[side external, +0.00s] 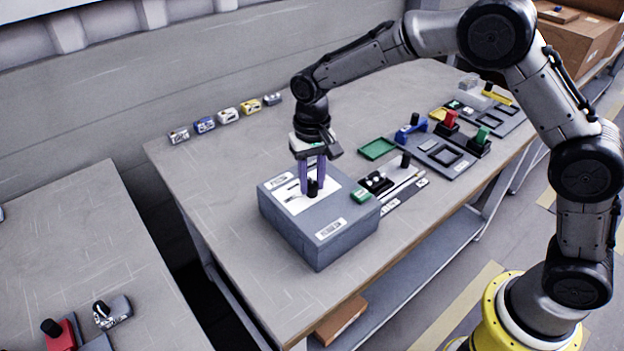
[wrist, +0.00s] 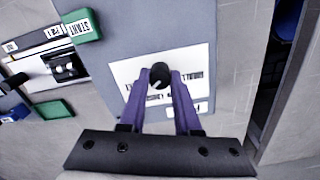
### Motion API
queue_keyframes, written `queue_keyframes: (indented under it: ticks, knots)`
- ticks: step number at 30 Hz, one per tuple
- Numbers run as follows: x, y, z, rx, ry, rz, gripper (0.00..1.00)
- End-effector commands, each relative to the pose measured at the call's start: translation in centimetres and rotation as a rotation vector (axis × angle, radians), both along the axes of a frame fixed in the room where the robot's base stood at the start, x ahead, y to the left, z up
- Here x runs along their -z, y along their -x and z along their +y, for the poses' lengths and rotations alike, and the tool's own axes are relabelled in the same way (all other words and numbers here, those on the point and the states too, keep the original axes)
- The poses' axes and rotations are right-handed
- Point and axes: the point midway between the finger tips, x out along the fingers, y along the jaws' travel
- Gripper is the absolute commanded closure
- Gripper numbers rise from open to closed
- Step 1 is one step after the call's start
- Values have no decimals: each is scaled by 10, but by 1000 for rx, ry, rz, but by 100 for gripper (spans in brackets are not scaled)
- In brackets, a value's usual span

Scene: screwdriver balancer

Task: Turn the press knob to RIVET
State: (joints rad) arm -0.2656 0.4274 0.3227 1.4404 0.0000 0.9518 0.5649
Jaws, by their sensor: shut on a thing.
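The press knob (side external: 312,187) is small and black, on a white label plate (side external: 292,199) on top of a grey box (side external: 300,239). In the wrist view the knob (wrist: 159,75) stands between the purple fingertips, with a pale mark on its top. My gripper (side external: 313,186) comes straight down on the box and is shut on the knob. In the wrist view the fingers of my gripper (wrist: 160,82) touch it from both sides. The plate's printing is partly hidden by the fingers, and I cannot read RIVET or which position the knob points to.
A green START block (side external: 361,196) sits at the box's right edge. Beside it is a black holder (side external: 376,182) with white parts. A green tray (side external: 377,149) and several coloured handled blocks stand farther right. Several small blocks line the table's back edge. The table left of the box is clear.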

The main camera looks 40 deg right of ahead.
Motion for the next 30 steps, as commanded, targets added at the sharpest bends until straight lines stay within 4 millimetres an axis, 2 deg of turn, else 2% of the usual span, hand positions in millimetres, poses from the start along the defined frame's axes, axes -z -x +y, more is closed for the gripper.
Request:
queue_keyframes:
  ticks: [12, 30]
  knots:
    - [-2, -1, 0, 207, -1, -3, 100]
    - [-2, -1, 0, 242, -2, -4, 100]
